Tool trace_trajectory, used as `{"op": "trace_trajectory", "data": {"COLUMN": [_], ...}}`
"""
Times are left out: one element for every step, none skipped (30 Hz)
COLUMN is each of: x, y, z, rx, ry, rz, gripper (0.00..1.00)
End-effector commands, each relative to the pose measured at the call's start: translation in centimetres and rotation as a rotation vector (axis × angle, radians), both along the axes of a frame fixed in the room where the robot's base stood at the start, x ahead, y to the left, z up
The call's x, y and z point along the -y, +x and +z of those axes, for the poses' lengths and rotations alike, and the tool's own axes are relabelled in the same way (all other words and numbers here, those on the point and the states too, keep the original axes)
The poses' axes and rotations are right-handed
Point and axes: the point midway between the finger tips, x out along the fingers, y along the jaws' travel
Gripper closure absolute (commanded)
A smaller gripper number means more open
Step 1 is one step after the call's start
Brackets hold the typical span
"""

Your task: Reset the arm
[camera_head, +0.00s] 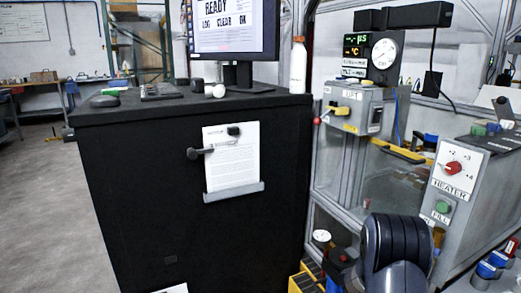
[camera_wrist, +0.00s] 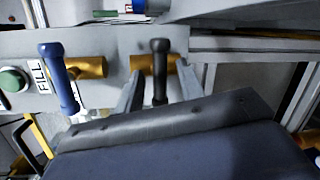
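My gripper (camera_wrist: 159,84) shows in the wrist view with its two grey fingers apart. A black lever handle (camera_wrist: 160,62) on a brass valve (camera_wrist: 143,64) stands between the fingers, with a gap visible on each side. I cannot tell how deep the handle sits between them. A dark part of my own arm shows at the lower right of the head view; the gripper itself is not visible there.
In the wrist view, a blue lever (camera_wrist: 60,75) on another brass valve (camera_wrist: 90,67) stands left of the fingers, beside a green FILL button (camera_wrist: 13,80). In the head view are a grey heater box (camera_head: 455,195), a black cabinet (camera_head: 130,190) and a monitor (camera_head: 232,25).

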Motion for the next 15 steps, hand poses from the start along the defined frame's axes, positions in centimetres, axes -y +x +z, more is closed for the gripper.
{"op": "trace_trajectory", "data": {"x": [-0.03, -0.03, -0.03, -0.03, -0.04, -0.04, -0.05, -0.04, -0.04, -0.05, -0.06, -0.06, -0.06, -0.05, -0.07], "y": [0.01, 0.01, 0.02, 0.03, 0.05, 0.04, 0.04, 0.03, 0.03, 0.04, 0.03, 0.03, 0.05, 0.06, 0.06], "z": [0.44, 0.43, 0.42, 0.44, 0.42, 0.40, 0.43, 0.41, 0.38, 0.38, 0.36, 0.36, 0.39, 0.38, 0.33], "rx": [-0.021, -0.034, -0.052, -0.065, -0.077, -0.095, -0.108, -0.121, -0.139, -0.154, -0.167, -0.185, -0.199, -0.213, -0.232], "ry": [-0.008, -0.014, -0.021, -0.026, -0.031, -0.038, -0.044, -0.050, -0.056, -0.062, -0.067, -0.076, -0.083, -0.088, -0.096], "rz": [0.000, 0.000, 0.001, 0.001, 0.001, 0.001, 0.001, 0.000, 0.000, 0.000, 0.001, 0.000, 0.000, 0.000, 0.001], "gripper": [0.64, 0.64, 0.64, 0.64, 0.64, 0.64, 0.64, 0.64, 0.64, 0.64, 0.64, 0.64, 0.64, 0.64, 0.64]}}
